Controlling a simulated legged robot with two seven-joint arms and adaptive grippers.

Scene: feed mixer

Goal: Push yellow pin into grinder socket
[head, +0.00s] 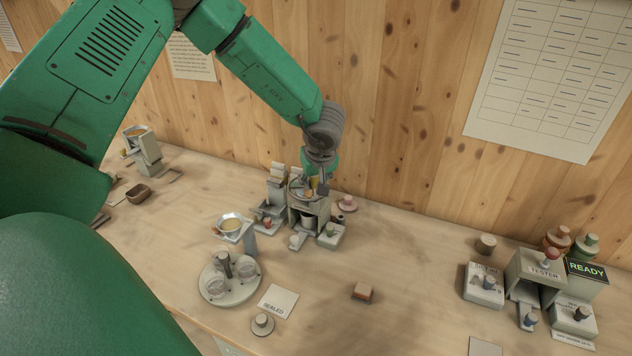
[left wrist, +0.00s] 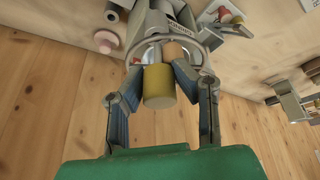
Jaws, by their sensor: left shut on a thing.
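The yellow pin (left wrist: 159,88) is a short cylinder with its flat end facing the camera in the left wrist view. My left gripper (left wrist: 161,72) is shut on it, one finger on each side. In the head view my left gripper (head: 317,178) points down over the grinder (head: 308,213), a small grey machine near the wall. In the left wrist view the grinder's round metal rim (left wrist: 205,58) lies just behind the pin, with a tan rounded piece beside it. The pin's far end and the socket are hidden, so I cannot tell how deep it sits. My right gripper is not in view.
A round tray with jars (head: 230,292) and a "SEALED" card (head: 278,301) lie in front. The tester (head: 543,268) and a "READY" display (head: 587,270) are at right. The wooden wall is close behind the grinder.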

